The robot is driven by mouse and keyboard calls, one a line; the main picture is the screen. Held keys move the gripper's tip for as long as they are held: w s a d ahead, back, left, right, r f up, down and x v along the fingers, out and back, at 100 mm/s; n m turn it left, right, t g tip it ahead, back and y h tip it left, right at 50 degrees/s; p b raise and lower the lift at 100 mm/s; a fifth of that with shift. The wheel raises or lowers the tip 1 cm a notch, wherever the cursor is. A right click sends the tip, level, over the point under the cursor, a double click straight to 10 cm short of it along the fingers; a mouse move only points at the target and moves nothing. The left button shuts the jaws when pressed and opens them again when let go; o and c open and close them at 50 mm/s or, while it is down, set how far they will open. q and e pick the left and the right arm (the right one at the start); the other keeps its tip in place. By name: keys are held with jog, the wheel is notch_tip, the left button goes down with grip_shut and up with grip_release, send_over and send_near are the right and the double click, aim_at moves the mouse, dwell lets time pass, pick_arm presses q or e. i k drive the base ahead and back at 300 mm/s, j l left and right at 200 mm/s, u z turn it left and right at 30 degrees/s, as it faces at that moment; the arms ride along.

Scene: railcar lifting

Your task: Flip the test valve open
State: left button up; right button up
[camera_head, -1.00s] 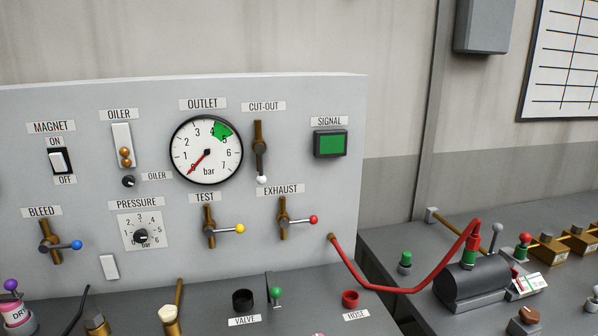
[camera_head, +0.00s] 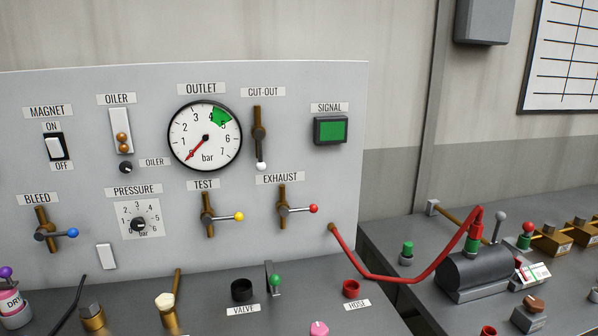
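The test valve (camera_head: 209,216) is on the grey panel under the TEST label, below the outlet gauge. Its brass body stands vertical. Its lever points right, roughly horizontal, and ends in a yellow ball (camera_head: 239,216). The outlet gauge (camera_head: 205,136) has its red needle at the low end of the scale, lower left, away from the green sector. Neither of my grippers shows in the head view, and nothing touches the valve.
The exhaust valve (camera_head: 283,208) with a red ball is close to the right, and the pressure knob (camera_head: 138,224) is to the left. The bleed valve (camera_head: 44,233) is farther left. A red hose (camera_head: 393,281) runs from the panel to a dark cylinder (camera_head: 480,270). Brass fittings stand on the bench below.

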aim_at(207, 219)
jog(key=i+l, duration=0.1)
jog(key=l, duration=1.2)
jog(key=i, duration=0.05)
